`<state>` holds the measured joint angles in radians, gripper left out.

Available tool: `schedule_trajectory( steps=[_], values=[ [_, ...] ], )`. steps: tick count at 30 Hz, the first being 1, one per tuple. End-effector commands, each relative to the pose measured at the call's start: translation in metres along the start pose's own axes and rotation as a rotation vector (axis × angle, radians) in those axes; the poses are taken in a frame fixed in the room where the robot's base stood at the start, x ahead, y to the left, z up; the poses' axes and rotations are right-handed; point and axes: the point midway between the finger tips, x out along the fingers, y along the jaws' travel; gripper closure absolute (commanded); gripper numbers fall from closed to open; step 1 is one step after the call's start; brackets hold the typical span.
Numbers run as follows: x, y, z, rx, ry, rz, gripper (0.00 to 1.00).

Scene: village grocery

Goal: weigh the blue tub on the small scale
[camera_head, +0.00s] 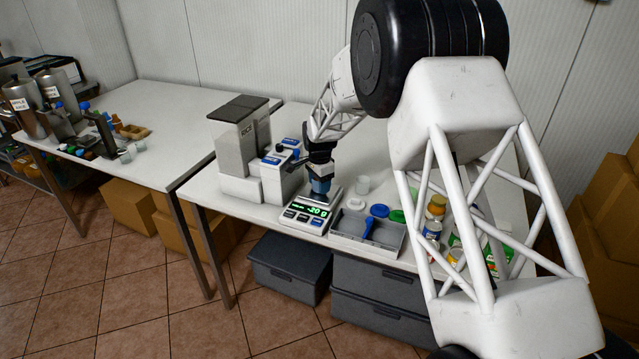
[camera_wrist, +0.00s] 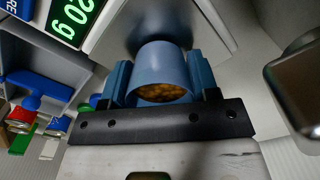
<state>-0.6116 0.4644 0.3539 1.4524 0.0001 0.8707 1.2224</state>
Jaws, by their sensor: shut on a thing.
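The blue tub (camera_wrist: 158,62) is between the two blue fingers of my gripper (camera_wrist: 160,85) in the wrist view. It is open at the near end and holds small brown-orange pieces. In the head view my gripper (camera_head: 320,190) points down over the plate of the small scale (camera_head: 301,217), and the fingers mostly hide the tub. The scale's green display (camera_wrist: 74,17) shows a 20 g figure, with what looks like a minus sign in the head view. I cannot tell whether the tub touches the plate.
A grey tray (camera_head: 345,239) with a blue scoop (camera_head: 368,228) stands right of the scale. A grey-white machine (camera_head: 240,140) stands close on the left.

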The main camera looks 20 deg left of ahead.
Motion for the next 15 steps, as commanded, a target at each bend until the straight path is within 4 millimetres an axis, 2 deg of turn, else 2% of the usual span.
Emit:
schedule_trajectory(
  steps=[12,13,15],
  values=[
    [0.0044,0.0,0.0,0.0,0.0,0.0,0.69],
    [0.0043,-0.0001,0.0,0.0,0.0,0.0,0.42],
    [0.0042,0.0,0.0,0.0,0.0,0.0,0.31]
  ],
)
